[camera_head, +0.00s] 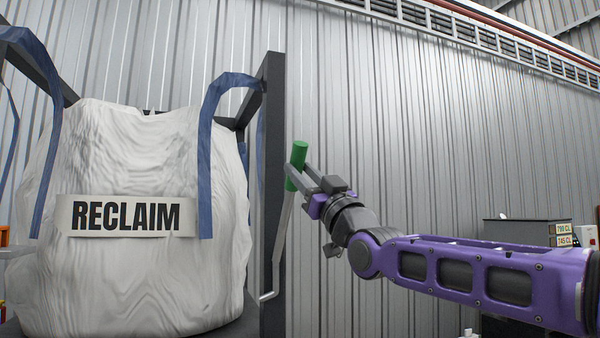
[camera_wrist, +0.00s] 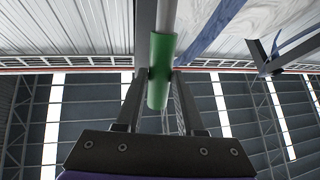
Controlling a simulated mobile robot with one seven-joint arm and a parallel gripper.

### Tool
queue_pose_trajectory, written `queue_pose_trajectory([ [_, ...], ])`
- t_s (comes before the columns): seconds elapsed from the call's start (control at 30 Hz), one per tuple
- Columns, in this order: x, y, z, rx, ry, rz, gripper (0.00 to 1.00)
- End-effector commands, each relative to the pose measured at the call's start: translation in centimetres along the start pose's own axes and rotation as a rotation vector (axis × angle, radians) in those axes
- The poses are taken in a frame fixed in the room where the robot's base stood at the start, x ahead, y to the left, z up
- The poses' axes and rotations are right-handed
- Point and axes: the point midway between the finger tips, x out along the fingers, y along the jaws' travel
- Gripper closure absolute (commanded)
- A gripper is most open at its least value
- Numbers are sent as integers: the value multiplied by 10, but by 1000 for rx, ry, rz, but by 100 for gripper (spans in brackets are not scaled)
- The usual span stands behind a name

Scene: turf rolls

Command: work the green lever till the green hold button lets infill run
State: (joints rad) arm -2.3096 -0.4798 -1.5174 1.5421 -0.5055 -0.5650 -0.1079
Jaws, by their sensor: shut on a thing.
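The green lever grip (camera_head: 296,165) tops a thin grey lever arm (camera_head: 281,240) beside the dark frame post. The lever stands nearly upright, its top tilted a little to the right. My gripper (camera_head: 297,174) reaches in from the right and is shut on the green grip. In the wrist view the green grip (camera_wrist: 160,70) lies between my two fingers (camera_wrist: 158,76), with the grey lever arm running up from it. I see no green hold button in either view.
A large white bag labelled RECLAIM (camera_head: 150,270) hangs by blue straps in a dark frame (camera_head: 272,130) left of the lever. A dark box (camera_head: 525,232) with number labels stands at the right. A corrugated metal wall (camera_head: 420,150) is behind.

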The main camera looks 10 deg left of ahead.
Motion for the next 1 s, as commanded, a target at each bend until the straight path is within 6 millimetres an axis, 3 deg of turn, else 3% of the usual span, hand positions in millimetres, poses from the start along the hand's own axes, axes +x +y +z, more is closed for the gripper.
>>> queue_pose_trajectory([
  [0.4, -2, -1, 6, -1, -9, -4, 100],
  [0.43, -2, -1, 7, 0, -9, -4, 57],
  [0.57, -2, -1, 6, 0, -7, -3, 34],
  [1.0, -7, 1, 4, -1, -4, 0, 33],
])
